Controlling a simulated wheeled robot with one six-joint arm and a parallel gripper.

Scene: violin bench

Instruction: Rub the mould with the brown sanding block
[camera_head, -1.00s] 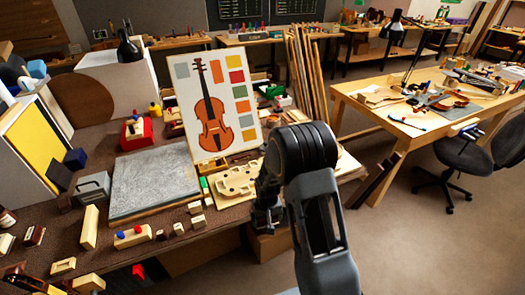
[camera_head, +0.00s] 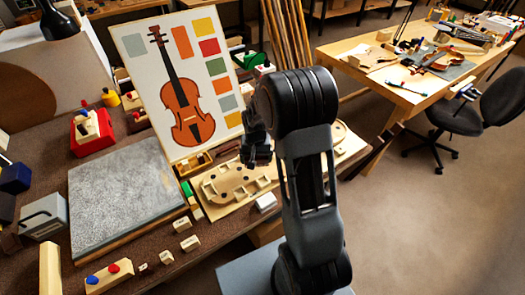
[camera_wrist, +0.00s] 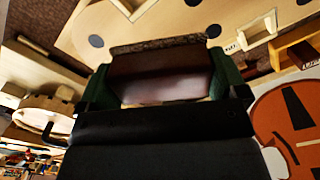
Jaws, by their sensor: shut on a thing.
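The mould (camera_head: 232,184) is a flat pale wooden body-shaped piece with holes, lying on the bench in front of the violin picture. It also shows at the top of the wrist view (camera_wrist: 88,32), with dark round holes. My gripper (camera_head: 257,155) is above the mould's back right part in the head view. In the wrist view my gripper (camera_wrist: 160,62) is shut on the brown sanding block (camera_wrist: 160,80), which sits between its two green-sided fingers. The block has a grainy far edge. The block is not clear in the head view. I cannot tell whether it touches the mould.
A violin picture board (camera_head: 182,90) stands just behind the mould. A grey slab (camera_head: 125,200) lies to its left. Small labelled wooden blocks (camera_head: 180,224) and a white block (camera_head: 265,202) lie in front. A second table (camera_head: 385,85) stands at the right, with open floor between.

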